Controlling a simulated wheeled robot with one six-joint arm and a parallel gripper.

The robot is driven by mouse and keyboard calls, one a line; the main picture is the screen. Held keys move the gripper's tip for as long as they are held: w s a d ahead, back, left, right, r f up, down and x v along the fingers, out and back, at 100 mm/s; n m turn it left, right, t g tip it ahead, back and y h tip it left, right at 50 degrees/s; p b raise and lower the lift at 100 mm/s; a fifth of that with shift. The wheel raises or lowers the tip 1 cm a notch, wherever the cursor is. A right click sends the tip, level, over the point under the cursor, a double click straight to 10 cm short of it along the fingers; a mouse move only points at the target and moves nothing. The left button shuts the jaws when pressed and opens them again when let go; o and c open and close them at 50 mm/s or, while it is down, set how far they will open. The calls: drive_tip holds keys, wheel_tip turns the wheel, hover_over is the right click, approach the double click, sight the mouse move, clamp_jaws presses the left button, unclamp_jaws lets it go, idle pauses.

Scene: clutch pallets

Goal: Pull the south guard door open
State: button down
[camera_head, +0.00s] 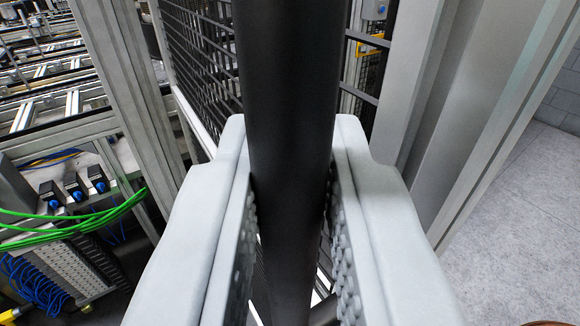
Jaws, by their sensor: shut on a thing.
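My gripper (292,215) is in the middle of the view, with its two pale grey jaws on either side of a thick black bar, the door handle (288,80). The jaws are shut on the handle, which runs upright from the top of the view down between them. The south guard door, with black wire mesh (200,55) in a light metal frame, shows behind the handle and stands at an angle. The handle and jaws hide much of the door.
A grey metal post (450,110) stands close on the right, with grey floor (525,215) beyond it. On the left are conveyor frames (45,85), green cables (75,225) and blue cables (35,285). A yellow part (372,45) shows behind the door.

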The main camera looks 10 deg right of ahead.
idle(0.3)
drive_tip(key=c, duration=1.7)
unclamp_jaws()
drive_tip(key=shift+w+f, duration=0.1)
drive_tip(key=shift+a, duration=0.1)
drive_tip(key=v, duration=1.7)
drive_tip(key=shift+s, duration=0.2)
